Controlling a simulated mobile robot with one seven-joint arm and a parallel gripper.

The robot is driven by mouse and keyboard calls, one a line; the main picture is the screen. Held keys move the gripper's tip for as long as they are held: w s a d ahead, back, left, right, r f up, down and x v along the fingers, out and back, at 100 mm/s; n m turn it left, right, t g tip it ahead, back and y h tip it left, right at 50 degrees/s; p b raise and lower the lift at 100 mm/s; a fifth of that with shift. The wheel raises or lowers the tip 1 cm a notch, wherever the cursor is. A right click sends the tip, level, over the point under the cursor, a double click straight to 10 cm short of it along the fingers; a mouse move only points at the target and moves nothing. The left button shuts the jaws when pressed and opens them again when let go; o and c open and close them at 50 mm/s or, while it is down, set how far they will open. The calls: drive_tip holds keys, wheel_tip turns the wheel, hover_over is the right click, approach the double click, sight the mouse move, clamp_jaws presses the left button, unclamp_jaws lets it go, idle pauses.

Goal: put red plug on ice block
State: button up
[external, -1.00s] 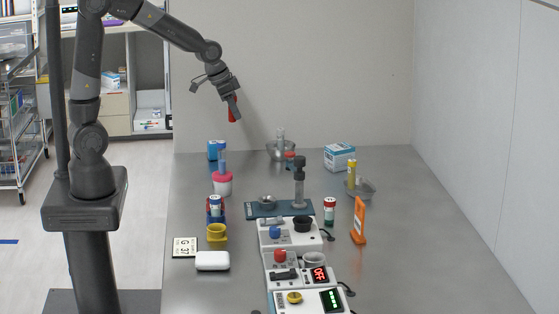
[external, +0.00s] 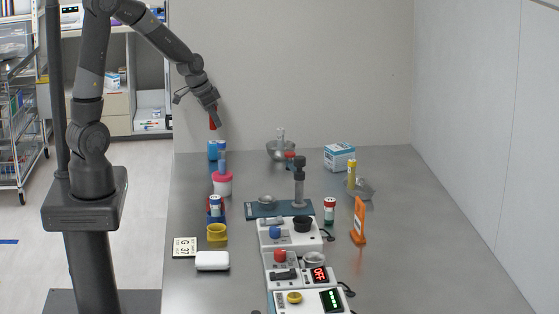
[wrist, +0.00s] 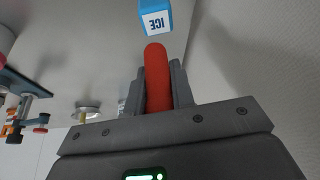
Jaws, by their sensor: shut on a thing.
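My gripper (external: 213,111) is shut on a red plug (external: 213,124). The plug also shows between the two fingers in the wrist view (wrist: 157,77). In the external view the plug points down and is above the blue ice block (external: 213,150), which stands at the table's back left. In the wrist view the ice block (wrist: 155,15), with "ICE" on its side, is just past the plug's far end.
A pink-and-white jar (external: 222,184) with a blue piece on top stands just in front of the ice block. A metal bowl (external: 281,152) is to its right at the back. The wall is close behind.

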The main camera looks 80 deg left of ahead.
drive_tip(key=shift+a+f, duration=0.2)
drive_tip(key=shift+a, duration=0.15)
drive_tip(key=shift+f, duration=2)
drive_tip(key=shift+f, duration=0.2)
drive_tip(key=o, duration=0.9)
